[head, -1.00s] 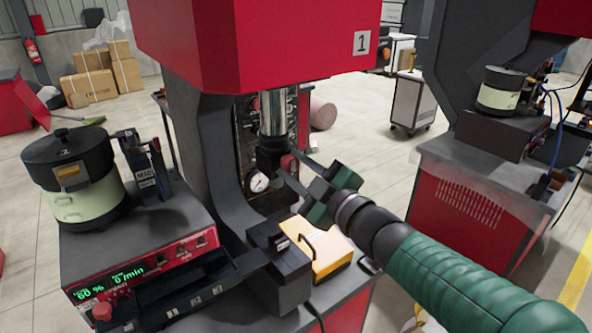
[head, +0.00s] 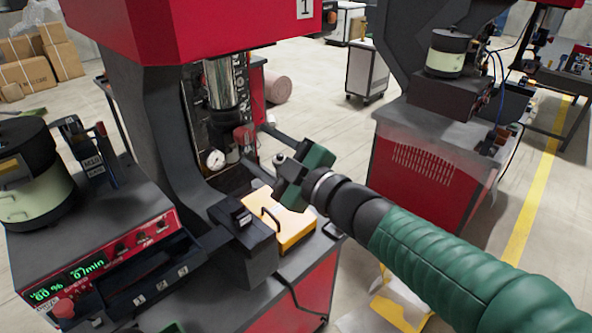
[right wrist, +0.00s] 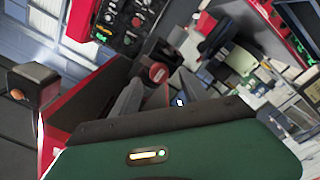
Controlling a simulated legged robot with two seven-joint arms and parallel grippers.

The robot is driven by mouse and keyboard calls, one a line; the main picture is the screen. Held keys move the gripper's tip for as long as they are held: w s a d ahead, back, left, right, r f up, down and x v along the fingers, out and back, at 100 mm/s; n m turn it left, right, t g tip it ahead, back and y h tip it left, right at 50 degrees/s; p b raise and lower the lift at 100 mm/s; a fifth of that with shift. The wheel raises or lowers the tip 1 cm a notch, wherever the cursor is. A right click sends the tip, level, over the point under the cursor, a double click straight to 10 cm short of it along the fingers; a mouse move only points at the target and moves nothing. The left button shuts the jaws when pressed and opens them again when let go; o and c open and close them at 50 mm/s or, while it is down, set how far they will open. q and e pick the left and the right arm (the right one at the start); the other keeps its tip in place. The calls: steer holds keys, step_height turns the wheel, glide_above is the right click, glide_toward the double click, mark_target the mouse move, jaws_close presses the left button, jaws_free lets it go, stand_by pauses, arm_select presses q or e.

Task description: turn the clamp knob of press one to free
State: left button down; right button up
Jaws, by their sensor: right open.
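Press one (head: 165,130), red and dark grey with a "1" plate, stands left of centre in the head view. A small red knob (head: 243,136), which looks like its clamp knob, sits beside the steel ram (head: 224,84). In the right wrist view a round red knob (right wrist: 158,72) shows just beyond the fingers. My right gripper (head: 257,147) is open and empty, its fingers pointing at the red knob from the right, seemingly a little short of it. The knob's turn position is too small to read. A green patch at the head view's bottom edge may be my left gripper (head: 172,327).
A yellow block (head: 287,222) and a black box (head: 245,228) stand on the press table below my right gripper. A bowl feeder (head: 38,195) stands at left. Open floor lies to the right, before a second press.

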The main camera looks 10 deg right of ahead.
steer(key=p+v, duration=0.5)
steer(key=v, duration=0.7)
steer(key=shift+s+d+p, duration=0.15)
steer(key=shift+s+p, duration=0.2)
steer(key=shift+p, duration=0.05)
steer(key=shift+f, duration=0.1)
